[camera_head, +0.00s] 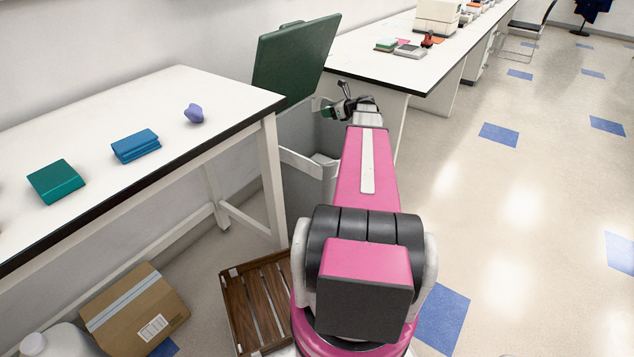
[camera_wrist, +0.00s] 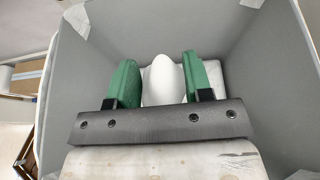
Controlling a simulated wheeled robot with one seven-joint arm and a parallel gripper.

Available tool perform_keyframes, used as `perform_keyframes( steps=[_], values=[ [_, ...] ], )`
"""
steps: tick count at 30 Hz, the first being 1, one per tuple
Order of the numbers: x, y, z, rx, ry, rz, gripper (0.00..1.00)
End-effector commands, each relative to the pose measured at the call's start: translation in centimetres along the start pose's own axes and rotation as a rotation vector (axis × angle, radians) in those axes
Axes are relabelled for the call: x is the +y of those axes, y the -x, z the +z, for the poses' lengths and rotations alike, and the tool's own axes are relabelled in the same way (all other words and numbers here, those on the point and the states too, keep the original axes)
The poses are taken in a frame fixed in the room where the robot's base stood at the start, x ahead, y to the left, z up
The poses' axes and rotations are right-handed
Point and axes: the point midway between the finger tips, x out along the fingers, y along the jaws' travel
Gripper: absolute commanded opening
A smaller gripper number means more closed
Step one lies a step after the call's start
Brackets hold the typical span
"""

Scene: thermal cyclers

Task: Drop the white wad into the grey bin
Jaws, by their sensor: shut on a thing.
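The white wad (camera_wrist: 164,80) is a smooth, rounded white lump in the wrist view. My gripper (camera_wrist: 158,72) has its green fingers on either side of the wad and is shut on it. The grey bin (camera_head: 297,133) stands between the two tables in the head view, with its dark green lid (camera_head: 293,62) raised. My gripper also shows in the head view (camera_head: 335,108), over the bin, where I cannot make out the wad. In the wrist view the grey inner walls of the bin (camera_wrist: 262,62) surround the fingers and wad. My arm hides part of the bin in the head view.
A white table (camera_head: 225,97) at left holds a teal box (camera_head: 56,181), a blue box (camera_head: 136,146) and a purple lump (camera_head: 194,113). A wooden crate (camera_head: 236,310) and a cardboard box (camera_head: 135,309) lie on the floor. Open floor is at right.

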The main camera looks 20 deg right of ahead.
Motion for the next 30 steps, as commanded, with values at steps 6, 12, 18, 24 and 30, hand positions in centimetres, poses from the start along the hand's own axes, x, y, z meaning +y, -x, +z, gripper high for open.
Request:
perform_keyframes(
  steps=[6,12,18,24,30],
  values=[
    [-0.9,0.1,-0.8,0.000,-0.004,-0.009,0.24],
    [-0.9,-0.5,-2.1,0.000,-0.004,-0.008,0.24],
    [-0.8,-1.4,-4.2,0.001,-0.004,-0.007,0.24],
    [-0.8,-2.0,-5.7,0.000,-0.004,-0.008,0.24],
    [-0.8,-2.1,-5.9,-0.001,-0.003,-0.008,0.24]
  ],
)
